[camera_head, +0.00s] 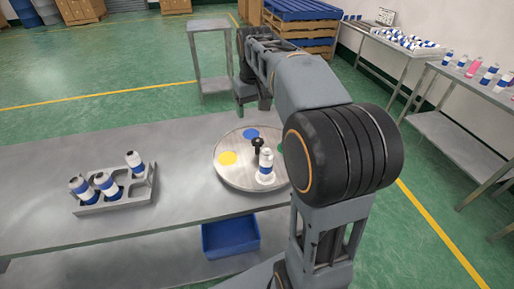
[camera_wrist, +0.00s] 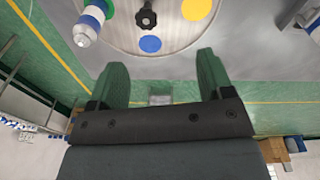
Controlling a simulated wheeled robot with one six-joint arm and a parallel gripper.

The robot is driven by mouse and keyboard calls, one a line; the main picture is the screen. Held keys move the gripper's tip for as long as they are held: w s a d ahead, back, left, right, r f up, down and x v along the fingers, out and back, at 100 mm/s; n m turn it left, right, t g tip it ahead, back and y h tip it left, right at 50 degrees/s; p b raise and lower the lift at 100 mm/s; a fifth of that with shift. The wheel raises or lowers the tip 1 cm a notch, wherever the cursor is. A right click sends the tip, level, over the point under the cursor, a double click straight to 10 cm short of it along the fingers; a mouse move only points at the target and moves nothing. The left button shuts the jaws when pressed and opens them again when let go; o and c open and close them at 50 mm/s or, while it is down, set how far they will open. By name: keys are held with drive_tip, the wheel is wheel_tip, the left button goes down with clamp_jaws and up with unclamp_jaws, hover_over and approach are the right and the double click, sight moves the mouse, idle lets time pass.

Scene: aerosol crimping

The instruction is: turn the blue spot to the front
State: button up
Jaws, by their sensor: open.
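A round grey turntable (camera_head: 225,178) sits on the steel table, with a black knob (camera_head: 257,144) at its centre. Its blue spot (camera_head: 250,134) is on the far side in the head view, the yellow spot (camera_head: 228,158) on the left, and a green spot (camera_head: 281,148) on the right, partly hidden by my arm. A white-and-blue can (camera_head: 266,167) stands upright near the front rim. In the wrist view, the blue spot (camera_wrist: 150,44) lies just beyond the gap between my fingers. My gripper (camera_wrist: 162,65) is open and empty, beyond the turntable's far side.
A grey rack (camera_head: 115,200) with several cans stands at the table's left. A blue bin (camera_head: 231,236) is below the tabletop. A small side table (camera_head: 210,25) stands behind; benches with cans line the right wall.

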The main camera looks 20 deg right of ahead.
drive_tip(key=g+b, duration=0.1)
drive_tip(key=b, duration=0.1)
hover_over(257, 141)
wheel_tip(257, 141, down, 4)
wheel_tip(257, 141, down, 14)
drive_tip(key=shift+d+r+b, duration=0.1)
drive_tip(key=shift+r+b, duration=0.05)
drive_tip(key=shift+b, duration=0.35)
drive_tip(key=c, duration=1.3)
